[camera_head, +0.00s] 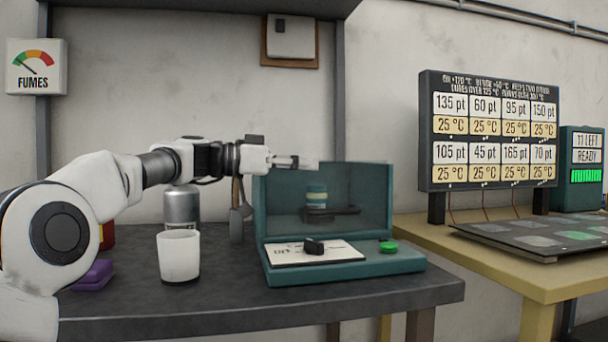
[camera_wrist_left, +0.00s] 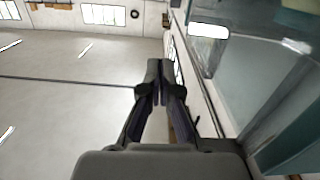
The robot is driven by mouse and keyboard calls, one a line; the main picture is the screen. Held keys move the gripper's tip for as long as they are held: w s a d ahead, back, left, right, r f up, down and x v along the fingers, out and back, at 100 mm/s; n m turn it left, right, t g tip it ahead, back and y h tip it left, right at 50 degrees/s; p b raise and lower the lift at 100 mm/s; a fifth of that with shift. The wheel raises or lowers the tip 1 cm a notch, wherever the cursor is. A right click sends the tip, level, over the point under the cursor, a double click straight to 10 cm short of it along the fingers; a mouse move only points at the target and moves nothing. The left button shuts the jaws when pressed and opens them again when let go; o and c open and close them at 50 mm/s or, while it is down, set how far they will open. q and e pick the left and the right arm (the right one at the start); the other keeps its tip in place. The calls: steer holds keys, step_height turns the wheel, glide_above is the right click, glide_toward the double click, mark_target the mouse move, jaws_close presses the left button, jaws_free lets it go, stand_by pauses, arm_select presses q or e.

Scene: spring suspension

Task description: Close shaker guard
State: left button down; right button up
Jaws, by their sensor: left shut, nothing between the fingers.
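The teal shaker (camera_head: 345,266) stands on the dark table. Its see-through guard (camera_head: 372,190) has a teal frame and stands upright over the base. A small jar with a teal lid (camera_head: 316,195) shows in the guard area, on a dark holder. My left gripper (camera_head: 300,162) is shut and empty, at the upper left of the guard, pointing right. In the left wrist view its fingers (camera_wrist_left: 160,75) are together, and a clear panel with a teal edge (camera_wrist_left: 285,120) lies to their right. Whether the fingers touch the guard I cannot tell. My right gripper is not in view.
The shaker's front has a black knob (camera_head: 314,246) and a green button (camera_head: 389,246). A white cup (camera_head: 179,256), a metal canister (camera_head: 182,206) and a purple item (camera_head: 94,275) stand at the left. A yellow table (camera_head: 450,245) adjoins at right.

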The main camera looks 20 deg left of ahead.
mark_target(318, 191)
arm_select(q)
step_height(318, 191, down, 5)
steer(key=b, duration=0.3)
steer(key=shift+w+a+r, duration=0.15)
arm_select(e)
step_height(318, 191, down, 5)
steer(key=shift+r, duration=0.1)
arm_select(q)
steer(key=shift+r, duration=0.1)
